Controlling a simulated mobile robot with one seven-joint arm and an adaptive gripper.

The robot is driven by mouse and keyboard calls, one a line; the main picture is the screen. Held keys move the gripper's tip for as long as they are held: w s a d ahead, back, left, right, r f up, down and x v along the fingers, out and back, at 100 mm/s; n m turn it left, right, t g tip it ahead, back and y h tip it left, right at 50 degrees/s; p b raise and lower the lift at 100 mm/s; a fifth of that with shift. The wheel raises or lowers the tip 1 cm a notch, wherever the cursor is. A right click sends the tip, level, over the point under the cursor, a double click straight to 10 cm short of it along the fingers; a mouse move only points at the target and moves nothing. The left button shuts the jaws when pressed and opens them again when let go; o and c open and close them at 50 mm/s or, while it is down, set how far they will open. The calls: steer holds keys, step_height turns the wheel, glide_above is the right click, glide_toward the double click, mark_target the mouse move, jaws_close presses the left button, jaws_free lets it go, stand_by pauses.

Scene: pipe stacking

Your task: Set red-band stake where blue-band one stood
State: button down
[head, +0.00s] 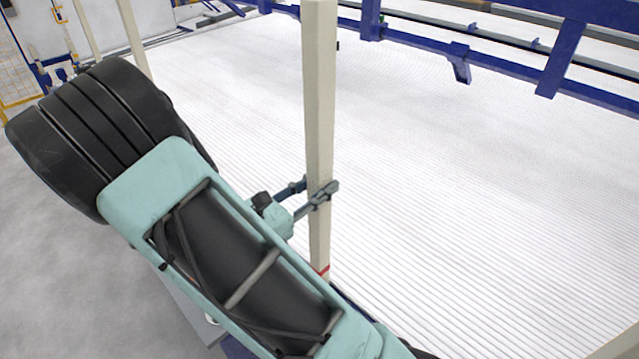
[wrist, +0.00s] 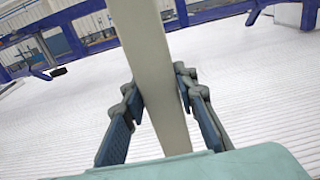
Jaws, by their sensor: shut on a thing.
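The red-band stake (head: 320,100) is a tall cream square post standing close to upright in the middle of the head view. Its red band shows low on it, just above my arm, and its bottom end is hidden behind my arm. My gripper (head: 322,193) is shut on this stake above the band. In the wrist view the stake (wrist: 155,70) runs between the two fingers of my gripper (wrist: 160,92), which touch or nearly touch its sides. No blue band is visible in either view.
A wide white ribbed bed (head: 480,200) of stacked pipes fills the right. Blue frame rails (head: 430,45) run along its far side. Other cream posts (head: 131,35) stand at the upper left. Grey floor (head: 60,250) lies at the left.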

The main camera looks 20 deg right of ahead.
steer(key=shift+f, duration=0.15)
steer(key=c, duration=1.5)
jaws_free()
steer(key=shift+o, duration=0.2)
steer(key=shift+f, duration=0.1)
steer(key=v, duration=1.2)
steer(key=shift+s+d, duration=0.1)
